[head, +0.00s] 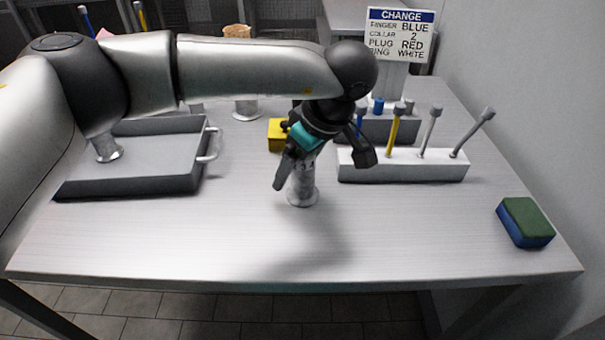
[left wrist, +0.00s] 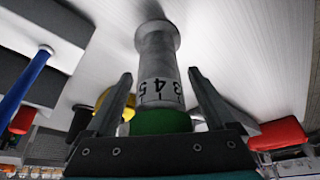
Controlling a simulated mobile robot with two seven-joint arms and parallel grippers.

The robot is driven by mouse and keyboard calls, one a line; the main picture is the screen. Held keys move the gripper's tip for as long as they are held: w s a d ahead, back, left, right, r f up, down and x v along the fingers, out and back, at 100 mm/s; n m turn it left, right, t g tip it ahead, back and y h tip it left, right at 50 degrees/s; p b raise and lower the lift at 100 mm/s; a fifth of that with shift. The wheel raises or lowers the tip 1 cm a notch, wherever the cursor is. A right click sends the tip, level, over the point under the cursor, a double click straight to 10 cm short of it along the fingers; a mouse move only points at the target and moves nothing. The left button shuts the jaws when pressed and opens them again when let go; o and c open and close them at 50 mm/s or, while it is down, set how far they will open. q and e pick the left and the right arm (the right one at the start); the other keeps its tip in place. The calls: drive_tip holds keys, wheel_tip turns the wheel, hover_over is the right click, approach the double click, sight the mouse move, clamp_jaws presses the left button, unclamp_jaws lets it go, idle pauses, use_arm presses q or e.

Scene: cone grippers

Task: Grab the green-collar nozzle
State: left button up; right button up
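The green-collar nozzle (head: 302,192) stands upright on the table under my left gripper, its upper part hidden by the gripper in the head view. In the left wrist view the nozzle (left wrist: 157,60) is a grey flared cone with a white band numbered 3, 4, 5 and a green collar (left wrist: 160,121) close to the palm. My left gripper (head: 322,174) is open, with one finger on each side of the nozzle. In the left wrist view a gap shows between the nozzle and each finger of the gripper (left wrist: 160,74). My right gripper is not in view.
A grey tray (head: 130,183) with a handle stands at the left, with a nozzle (head: 107,150) in it. A white rack (head: 405,173) of rods stands at the right. A yellow block (head: 277,136) is behind the gripper. A green-and-blue sponge (head: 525,222) lies front right. The front middle is clear.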

use_arm(q)
clamp_jaws()
idle(0.5)
drive_tip(key=shift+r, duration=0.2)
